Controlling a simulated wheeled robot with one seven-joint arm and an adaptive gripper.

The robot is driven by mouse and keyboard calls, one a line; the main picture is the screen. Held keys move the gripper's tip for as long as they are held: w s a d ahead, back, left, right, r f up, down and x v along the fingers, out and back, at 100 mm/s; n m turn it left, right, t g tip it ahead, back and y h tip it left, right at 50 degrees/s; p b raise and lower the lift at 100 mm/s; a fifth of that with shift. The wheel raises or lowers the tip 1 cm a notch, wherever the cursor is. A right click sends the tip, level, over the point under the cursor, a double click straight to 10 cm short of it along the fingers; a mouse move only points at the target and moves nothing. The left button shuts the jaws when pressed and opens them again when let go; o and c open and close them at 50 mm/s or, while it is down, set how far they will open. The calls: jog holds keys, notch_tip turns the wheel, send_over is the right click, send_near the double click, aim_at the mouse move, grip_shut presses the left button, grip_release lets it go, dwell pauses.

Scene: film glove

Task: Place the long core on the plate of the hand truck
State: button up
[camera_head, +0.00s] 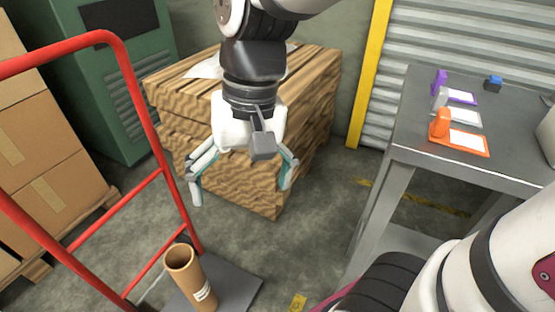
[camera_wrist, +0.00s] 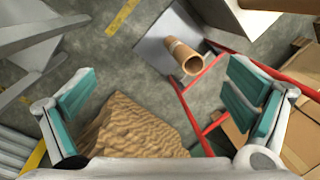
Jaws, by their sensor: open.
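The long core (camera_head: 201,288) is a brown cardboard tube with a white label, standing on end on the grey plate (camera_head: 237,284) of the red hand truck (camera_head: 133,75). The wrist view also shows the core (camera_wrist: 183,57) on the plate (camera_wrist: 156,48). My gripper (camera_head: 240,188) is open and empty, pointing down. It is above and behind the core, clear of it, in front of the wooden stack. Its teal-padded fingers (camera_wrist: 160,97) are wide apart in the wrist view.
A wooden stack (camera_head: 235,179) stands behind my gripper. Cardboard boxes (camera_head: 45,150) are at left, by a green cabinet (camera_head: 105,85). A grey table (camera_head: 420,100) at right holds purple, grey and orange items (camera_head: 460,140). Bare floor lies between the stack and the table.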

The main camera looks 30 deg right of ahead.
jog(key=s+d+r+n+h, duration=0.1)
jog(key=s+d, duration=0.2)
jog(key=s, duration=0.4)
jog(key=s+d+n+h, duration=0.1)
jog(key=s+d, duration=0.2)
jog(key=s, duration=0.4)
jog(key=shift+s+d+r+n+t, duration=0.2)
jog(key=shift+d+r+n+t, duration=0.1)
jog(key=shift+d+r+t, duration=0.1)
